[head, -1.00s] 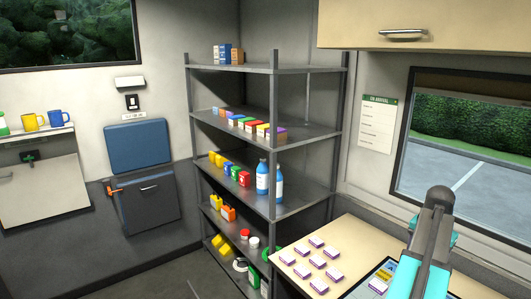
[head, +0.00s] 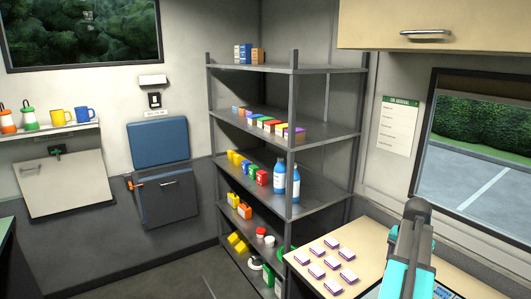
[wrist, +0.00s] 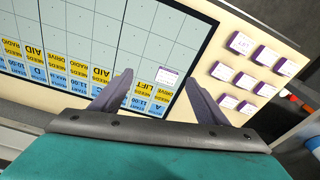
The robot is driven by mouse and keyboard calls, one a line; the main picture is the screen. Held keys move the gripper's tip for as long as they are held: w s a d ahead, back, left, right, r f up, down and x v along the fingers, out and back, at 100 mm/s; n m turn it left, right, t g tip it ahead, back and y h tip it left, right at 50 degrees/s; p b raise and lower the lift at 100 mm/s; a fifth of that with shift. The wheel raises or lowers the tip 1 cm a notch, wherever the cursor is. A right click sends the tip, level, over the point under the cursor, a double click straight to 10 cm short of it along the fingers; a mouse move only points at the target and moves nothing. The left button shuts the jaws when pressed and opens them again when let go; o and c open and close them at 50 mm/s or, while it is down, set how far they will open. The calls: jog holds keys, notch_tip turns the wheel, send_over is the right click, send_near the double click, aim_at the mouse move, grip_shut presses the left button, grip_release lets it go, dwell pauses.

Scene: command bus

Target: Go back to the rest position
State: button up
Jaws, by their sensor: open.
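My gripper (wrist: 150,95) shows in the wrist view with its two dark fingers spread apart and nothing held between them. A small white and purple block (wrist: 167,75) lies on the board, seen between the fingers. In the head view my arm stands at the lower right over the desk (head: 372,240), and the fingertips are hidden there.
Several white and purple blocks (head: 332,242) lie on the desk beside the board. A metal shelf rack (head: 290,140) with boxes, bottles and cans stands left of the desk. A window (head: 480,150) is at the right, and an overhead cabinet (head: 440,22) hangs above.

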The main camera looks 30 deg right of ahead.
jog(key=w+a+f+n, duration=0.2)
jog(key=w+a+f, duration=0.3)
jog(key=w+a, duration=0.3)
jog(key=w+a+f+n, duration=0.3)
jog(key=w+a+f, duration=0.15)
jog(key=a, duration=0.55)
jog(key=w+a+f+n, duration=0.2)
jog(key=w+a+f, duration=0.3)
jog(key=w+a, duration=0.35)
jog(key=a+f+n, duration=0.3)
jog(key=a+f, duration=0.1)
jog(key=a, duration=0.7)
jog(key=s+a+f+n+y, duration=0.1)
jog(key=a+f+n, duration=0.15)
jog(key=a, duration=0.85)
jog(key=a+f+n, duration=0.3)
jog(key=a+f, duration=0.2)
jog(key=a, duration=0.5)
jog(key=s+f+g+b, duration=0.6)
jog(key=s+f+b, duration=0.4)
jog(key=s+f, duration=1.6)
jog(key=shift+s+a+f, duration=0.15)
jog(key=shift+s+f, duration=0.05)
jog(key=shift+f, duration=0.55)
jog(key=shift+m, duration=0.25)
